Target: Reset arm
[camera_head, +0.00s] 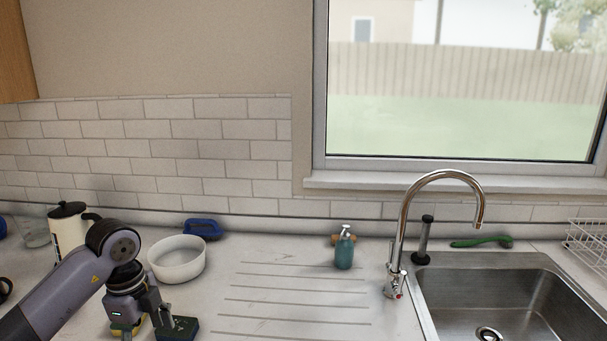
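My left arm comes in from the left edge, and my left gripper (150,328) is low over the counter at the bottom left. Its two fingers look spread apart, with pale counter between them and nothing seen held. The lowest part of the gripper is close to the bottom edge of the picture. My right arm and gripper are not in view.
A white bowl (177,260) stands just behind the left gripper. A white jug with a dark lid (68,228) is beside the arm. A blue item (202,229), a teal soap bottle (344,250), the tap (398,245) and the sink (500,290) lie farther right. The grooved counter (290,300) is clear.

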